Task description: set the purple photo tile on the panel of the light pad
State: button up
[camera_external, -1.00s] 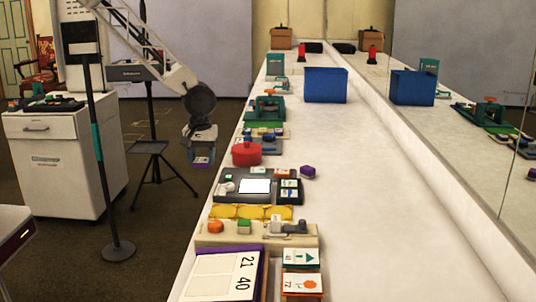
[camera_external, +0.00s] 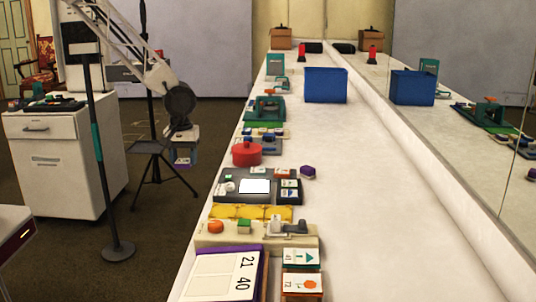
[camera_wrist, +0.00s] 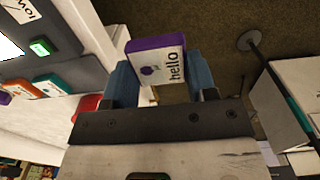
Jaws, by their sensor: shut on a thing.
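My gripper (camera_wrist: 160,82) is shut on the purple photo tile (camera_wrist: 157,58), which has a purple edge and a white face with a purple picture and the word "hello". In the external view my gripper (camera_external: 184,156) hangs left of the counter, over the floor, and the tile shows only small at its lower end. The light pad (camera_external: 229,197) is a dark grey block on the counter, to the right of my gripper, with a lit white panel (camera_external: 255,186). The panel looks bare. In the wrist view part of the light pad (camera_wrist: 65,38) shows at upper left, its panel cut off by the edge.
Small tiles (camera_external: 289,190) sit at the pad's right side, beside a purple hexagonal piece (camera_external: 307,172). A red lidded pot (camera_external: 247,155) stands behind the pad, a yellow strip (camera_external: 250,212) in front. A blue box (camera_external: 325,86) stands farther back. The counter's right side is clear.

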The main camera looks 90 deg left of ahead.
jog(key=shift+w, duration=0.1)
notch_tip(320, 180, up, 3)
send_over(255, 185)
jog(key=shift+a, duration=0.1)
dwell(0.4)
jog(key=shift+f, duration=0.15)
jog(key=shift+f, duration=2.65)
jog(key=o, duration=1)
jog(key=shift+r, duration=0.1)
